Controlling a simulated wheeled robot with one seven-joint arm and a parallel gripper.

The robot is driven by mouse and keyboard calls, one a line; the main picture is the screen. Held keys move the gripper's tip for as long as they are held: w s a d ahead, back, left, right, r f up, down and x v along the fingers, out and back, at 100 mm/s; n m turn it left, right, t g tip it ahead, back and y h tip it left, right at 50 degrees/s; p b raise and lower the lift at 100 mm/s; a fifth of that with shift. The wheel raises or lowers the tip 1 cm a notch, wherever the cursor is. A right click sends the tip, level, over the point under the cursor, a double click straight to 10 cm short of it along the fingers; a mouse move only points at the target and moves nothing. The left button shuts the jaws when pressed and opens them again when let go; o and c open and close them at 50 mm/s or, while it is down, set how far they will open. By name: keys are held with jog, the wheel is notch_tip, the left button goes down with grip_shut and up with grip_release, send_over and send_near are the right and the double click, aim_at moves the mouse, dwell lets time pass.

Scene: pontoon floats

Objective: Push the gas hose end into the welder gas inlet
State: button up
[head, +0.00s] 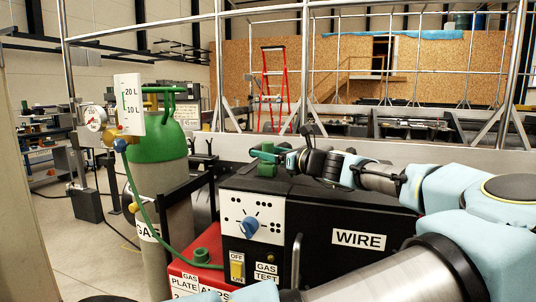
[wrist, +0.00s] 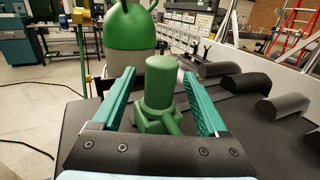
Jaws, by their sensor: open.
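A green block-like fitting (head: 267,169) stands on top of the black welder (head: 340,205). In the wrist view a green upright cylinder (wrist: 161,85) on a wider base, with a short side stub, stands between my fingers. My gripper (head: 272,154) is over the welder top, its teal fingers open on both sides of this cylinder. The wrist view also shows my gripper (wrist: 158,75), with gaps beside the cylinder. I cannot tell which fitting is the inlet.
A green-topped gas cylinder (head: 157,150) stands left of the welder. Several dark rounded bars (wrist: 240,82) lie on the welder top at the right. Metal railings (head: 400,75) and a red ladder (head: 275,85) are behind. My arm fills the right side of the head view.

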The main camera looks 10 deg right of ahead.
grip_shut()
dwell(0.5)
